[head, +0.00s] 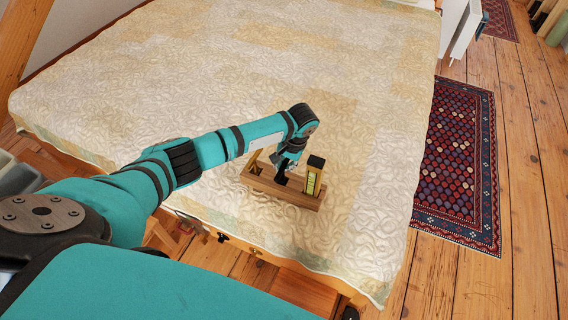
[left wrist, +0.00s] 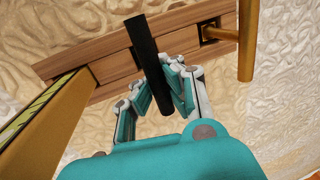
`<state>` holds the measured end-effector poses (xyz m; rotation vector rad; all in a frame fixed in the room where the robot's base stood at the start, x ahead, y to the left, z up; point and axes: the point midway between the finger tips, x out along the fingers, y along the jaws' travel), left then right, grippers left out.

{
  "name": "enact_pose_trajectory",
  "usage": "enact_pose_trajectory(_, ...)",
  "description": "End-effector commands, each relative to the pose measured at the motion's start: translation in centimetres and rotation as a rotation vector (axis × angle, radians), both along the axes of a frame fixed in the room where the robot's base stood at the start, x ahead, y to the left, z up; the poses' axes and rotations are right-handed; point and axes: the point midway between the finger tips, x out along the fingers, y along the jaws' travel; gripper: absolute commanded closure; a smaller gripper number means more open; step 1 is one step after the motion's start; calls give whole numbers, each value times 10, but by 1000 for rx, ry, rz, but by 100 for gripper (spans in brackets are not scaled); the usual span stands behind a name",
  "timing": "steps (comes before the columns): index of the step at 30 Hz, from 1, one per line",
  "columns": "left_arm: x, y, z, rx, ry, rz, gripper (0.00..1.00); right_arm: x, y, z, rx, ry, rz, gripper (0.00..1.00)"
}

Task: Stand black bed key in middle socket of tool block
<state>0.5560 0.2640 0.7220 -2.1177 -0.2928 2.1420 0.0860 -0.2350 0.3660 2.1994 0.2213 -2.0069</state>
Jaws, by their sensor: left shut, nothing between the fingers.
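The wooden tool block (head: 257,185) lies on the bed; it crosses the top of the left wrist view (left wrist: 112,58). The black bed key (left wrist: 150,62) is over the block's middle, its long dark bar crossing the block. Its lower part and the middle socket are largely hidden, so I cannot tell how deep it sits. In the head view the key shows only as a dark patch (head: 281,178) under my gripper. My left gripper (head: 284,165) is shut and empty, its fingertips (left wrist: 160,78) close around the key's bar. My right gripper is out of view.
A brass-coloured tool (left wrist: 245,42) stands in one end socket. The quilted bed (head: 230,75) is clear around the block. A patterned rug (head: 458,165) lies right of the bed.

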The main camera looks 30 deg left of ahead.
Motion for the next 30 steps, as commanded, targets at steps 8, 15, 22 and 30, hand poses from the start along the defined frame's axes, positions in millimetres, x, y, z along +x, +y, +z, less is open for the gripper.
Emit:
enact_pose_trajectory(8,0,0,0,0,-1,0,90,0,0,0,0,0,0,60)
enact_pose_trajectory(15,0,0,0,-1,0,0,67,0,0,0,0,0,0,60)
enact_pose_trajectory(22,0,-1,2,-1,0,0,67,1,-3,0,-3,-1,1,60)
enact_pose_trajectory(30,2,-10,42,-3,-5,-2,67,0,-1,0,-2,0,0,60)
